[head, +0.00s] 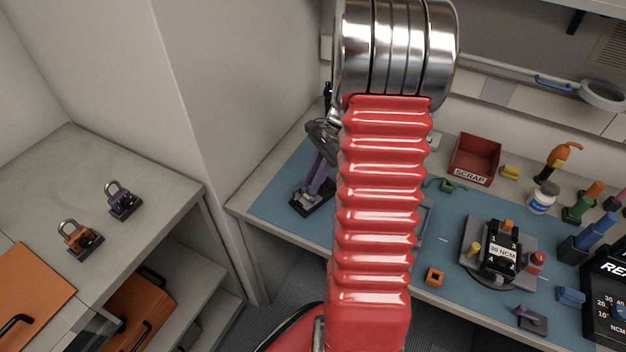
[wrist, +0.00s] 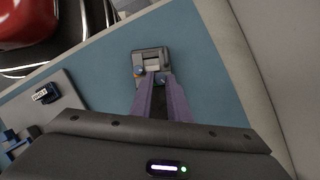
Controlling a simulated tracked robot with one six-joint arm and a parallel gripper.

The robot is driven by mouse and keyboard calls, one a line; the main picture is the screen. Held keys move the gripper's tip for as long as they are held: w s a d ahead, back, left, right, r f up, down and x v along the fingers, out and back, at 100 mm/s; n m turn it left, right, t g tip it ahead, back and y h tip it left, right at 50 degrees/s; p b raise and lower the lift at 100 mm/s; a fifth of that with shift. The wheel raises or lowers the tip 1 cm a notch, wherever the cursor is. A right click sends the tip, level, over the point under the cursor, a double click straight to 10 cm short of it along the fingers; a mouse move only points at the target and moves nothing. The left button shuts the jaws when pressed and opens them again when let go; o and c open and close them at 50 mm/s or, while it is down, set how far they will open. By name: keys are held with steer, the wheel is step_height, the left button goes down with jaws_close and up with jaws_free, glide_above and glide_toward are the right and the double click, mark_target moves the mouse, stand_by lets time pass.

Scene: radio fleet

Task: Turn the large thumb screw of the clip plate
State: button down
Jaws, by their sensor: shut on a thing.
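The clip plate is a small dark grey block (wrist: 151,58) with a pale label, near the top middle of the wrist view. In the head view a dark block (head: 311,202) stands at the left end of the blue mat, just left of my arm. My gripper (wrist: 153,78) has two long purple fingers that run to the near side of this block. It also shows in the head view (head: 309,188), pointing down onto the block. The fingers are closed on a small part, apparently the large thumb screw, mostly hidden between the tips. Small blue and orange bits show beside the tips.
My red arm hides the middle of the bench. Two padlocks (head: 122,201) stand on the left counter. A wall edges the mat's left end.

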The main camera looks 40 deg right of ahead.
stand_by(0.3)
steer(key=c, duration=1.7)
jaws_free()
steer(key=shift+o, duration=0.2)
